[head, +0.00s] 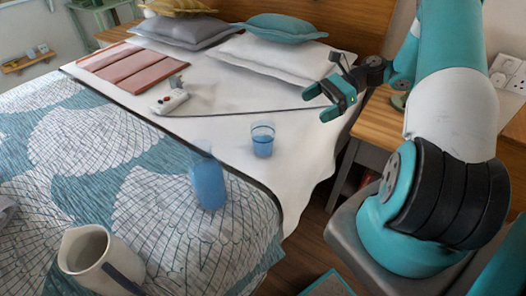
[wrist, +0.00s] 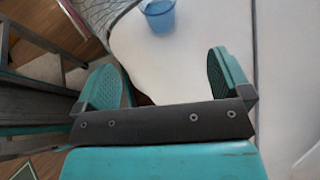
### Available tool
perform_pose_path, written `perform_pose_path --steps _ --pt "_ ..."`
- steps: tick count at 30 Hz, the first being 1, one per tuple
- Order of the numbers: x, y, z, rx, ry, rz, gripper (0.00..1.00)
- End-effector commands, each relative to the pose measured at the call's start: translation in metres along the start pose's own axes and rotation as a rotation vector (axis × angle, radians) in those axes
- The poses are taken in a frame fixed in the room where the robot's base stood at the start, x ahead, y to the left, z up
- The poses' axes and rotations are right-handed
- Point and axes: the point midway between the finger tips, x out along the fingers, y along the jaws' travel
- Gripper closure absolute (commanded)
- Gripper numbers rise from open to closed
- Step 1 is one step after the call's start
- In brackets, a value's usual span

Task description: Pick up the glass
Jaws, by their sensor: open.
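A small blue see-through glass (head: 262,141) stands upright on the white sheet near the right edge of the bed. In the wrist view the glass (wrist: 159,14) shows at the top, cut off by the frame edge, beyond the fingertips. My gripper (head: 338,88) is above the right side of the bed, to the right of and higher than the glass, apart from it. In the wrist view my gripper (wrist: 170,82) has its two teal fingers wide apart with nothing between them.
A blue bottle-like vessel (head: 208,183) and a grey pitcher (head: 90,256) stand on the patterned blanket. A white device (head: 170,102) lies farther back, near pillows (head: 275,57). A wooden nightstand (head: 385,120) is beside the bed. Sheet around the glass is clear.

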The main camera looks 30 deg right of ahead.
Motion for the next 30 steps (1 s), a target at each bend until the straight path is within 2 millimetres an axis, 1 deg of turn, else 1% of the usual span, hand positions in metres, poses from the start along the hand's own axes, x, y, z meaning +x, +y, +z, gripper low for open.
perform_pose_path --steps 1,3,5,8,15,18,21,26,30 --pt "-0.003 0.002 -0.011 0.031 -0.017 -0.015 0.04" --pt "-0.001 0.003 -0.017 0.056 -0.030 -0.023 0.04" --pt "0.005 0.003 -0.017 0.064 -0.034 -0.025 0.04" --pt "0.025 0.003 -0.016 0.066 -0.034 -0.022 0.04" --pt "0.081 0.002 -0.014 0.065 -0.033 -0.021 0.04" --pt "0.099 0.002 -0.014 0.064 -0.031 -0.021 0.04" --pt "0.111 0.002 -0.013 0.063 -0.031 -0.023 0.04" --pt "0.120 0.002 -0.013 0.062 -0.031 -0.023 0.04" --pt "0.141 0.005 -0.013 0.064 -0.031 -0.021 0.04"
